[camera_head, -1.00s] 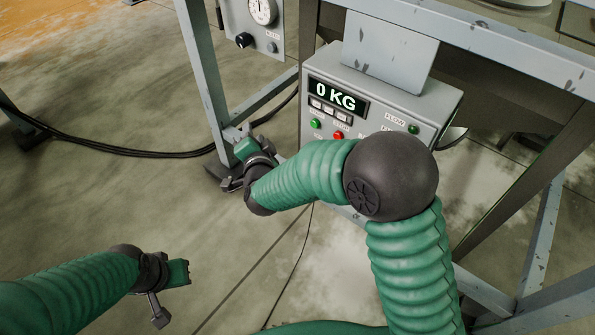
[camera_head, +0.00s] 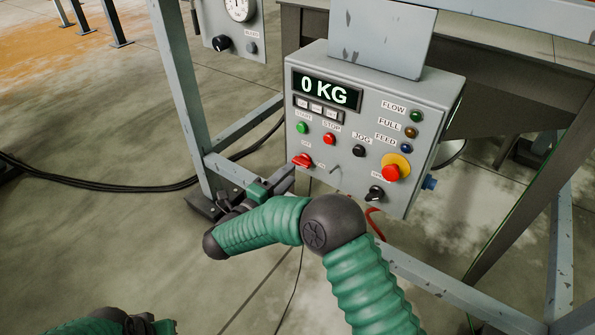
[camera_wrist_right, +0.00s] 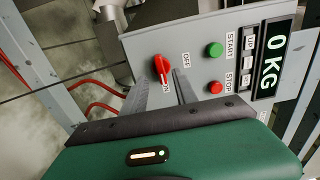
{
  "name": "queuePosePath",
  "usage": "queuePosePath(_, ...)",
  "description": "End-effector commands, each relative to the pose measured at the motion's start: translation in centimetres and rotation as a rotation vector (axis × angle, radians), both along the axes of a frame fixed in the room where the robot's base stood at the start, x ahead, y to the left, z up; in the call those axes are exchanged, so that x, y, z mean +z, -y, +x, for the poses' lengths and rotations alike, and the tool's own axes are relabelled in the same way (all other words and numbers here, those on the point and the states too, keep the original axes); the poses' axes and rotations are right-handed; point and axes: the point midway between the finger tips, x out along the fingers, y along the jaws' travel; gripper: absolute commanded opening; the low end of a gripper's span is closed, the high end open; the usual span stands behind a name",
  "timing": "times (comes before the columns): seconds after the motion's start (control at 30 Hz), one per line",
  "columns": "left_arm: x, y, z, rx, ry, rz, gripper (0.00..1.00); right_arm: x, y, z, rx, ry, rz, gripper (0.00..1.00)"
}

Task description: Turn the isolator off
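The isolator is a red rotary handle (camera_head: 302,160) at the lower left of the grey control box (camera_head: 372,120). In the right wrist view the red handle (camera_wrist_right: 162,68) sits between OFF and ON labels, its lower end toward ON. My right gripper (camera_head: 282,181) is just below and left of it in the head view. In the wrist view its two fingers (camera_wrist_right: 162,86) are apart and empty, pointing at the handle, which shows just beyond the gap. Contact cannot be told. My left gripper (camera_head: 145,326) is partly cut off at the bottom left; its fingers are unclear.
Green start (camera_head: 302,128) and red stop (camera_head: 329,139) buttons are near the handle. A red emergency button (camera_head: 391,172) and black knob (camera_head: 376,193) are further right. A grey frame post (camera_head: 180,80) stands left of the box; black cables cross the floor.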

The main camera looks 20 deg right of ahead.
Motion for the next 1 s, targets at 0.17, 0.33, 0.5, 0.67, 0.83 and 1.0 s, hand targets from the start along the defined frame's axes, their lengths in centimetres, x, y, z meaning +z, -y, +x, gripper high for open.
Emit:
queuePosePath(0.17,-1.2,0.0,0.0,0.000,0.000,0.000,0.00,-0.2,2.9,2.2,-0.002,0.002,0.001,0.35)
queuePosePath(0.33,-1.4,0.0,0.0,0.000,0.000,0.000,0.00,0.0,4.0,3.1,0.001,0.001,-0.001,0.35)
queuePosePath(0.5,-1.4,0.0,0.0,0.000,0.000,0.000,0.00,0.1,4.1,3.2,0.001,0.001,-0.001,0.35)
queuePosePath(0.67,-1.4,0.0,0.0,0.000,0.000,0.000,0.00,0.0,4.0,3.2,0.001,-0.001,-0.001,0.23)
queuePosePath(0.83,-1.4,0.0,0.0,0.000,0.000,0.000,0.00,0.0,4.0,3.2,0.001,-0.001,0.000,0.01)
queuePosePath(1.0,-1.3,0.0,0.0,0.000,0.000,0.000,0.00,0.0,4.0,3.2,0.001,-0.004,0.000,0.00)
